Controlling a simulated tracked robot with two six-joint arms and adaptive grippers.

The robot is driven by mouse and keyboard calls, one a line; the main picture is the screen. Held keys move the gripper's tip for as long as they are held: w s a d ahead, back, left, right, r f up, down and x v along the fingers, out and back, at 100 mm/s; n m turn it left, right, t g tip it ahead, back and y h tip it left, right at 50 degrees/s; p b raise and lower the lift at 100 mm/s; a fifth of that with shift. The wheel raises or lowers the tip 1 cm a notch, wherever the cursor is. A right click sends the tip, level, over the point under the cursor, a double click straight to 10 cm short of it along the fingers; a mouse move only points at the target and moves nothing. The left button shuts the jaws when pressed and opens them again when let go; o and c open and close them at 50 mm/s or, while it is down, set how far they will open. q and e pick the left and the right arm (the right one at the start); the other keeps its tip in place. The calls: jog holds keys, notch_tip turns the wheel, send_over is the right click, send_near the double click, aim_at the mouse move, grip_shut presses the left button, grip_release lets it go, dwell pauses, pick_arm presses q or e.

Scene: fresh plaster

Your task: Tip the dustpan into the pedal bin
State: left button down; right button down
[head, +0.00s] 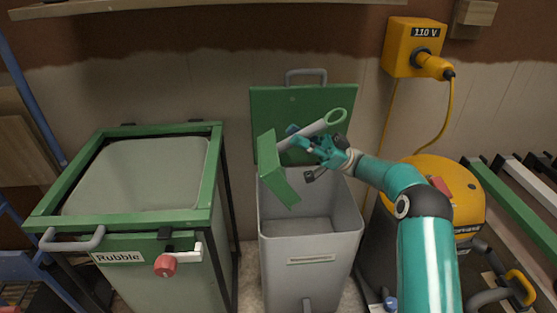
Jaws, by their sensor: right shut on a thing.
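The grey pedal bin (310,255) stands in the middle of the head view with its green lid (340,103) up. The green dustpan (275,182) with its pale handle is over the bin's opening, near the rear left rim, tilted steeply with its pan hanging down. My right gripper (308,143) is shut on the dustpan at its handle. My right arm comes in from the lower right. The visible part of the bin's inside looks empty. I cannot tell whether anything is in the pan. My left gripper is not in view.
A green-framed rubble container (140,255) with a red knob stands left of the bin. A yellow and black vacuum (440,185) stands close on the right, partly behind my arm. A yellow 110 V socket box (401,50) with a hanging cable is on the wall.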

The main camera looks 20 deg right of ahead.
notch_tip(320, 180, up, 3)
jog(key=m+h+p, duration=0.1)
jog(key=h+p, duration=0.4)
jog(key=p, duration=0.1)
notch_tip(320, 180, up, 2)
jog(key=h+p, duration=0.2)
jog(key=p, duration=0.2)
jog(key=m+h+p, duration=0.1)
jog(key=h+p, duration=0.1)
jog(key=p, duration=0.2)
jog(key=h+p, duration=0.2)
jog(key=p, duration=0.2)
jog(key=shift+r+g+p, duration=0.25)
jog(key=shift+g+p, duration=0.05)
jog(key=shift+g, duration=0.1)
jog(key=shift+f+h, duration=0.25)
jog(key=shift+h, duration=0.05)
jog(key=shift+s+m, duration=0.1)
jog(key=shift+m, duration=0.2)
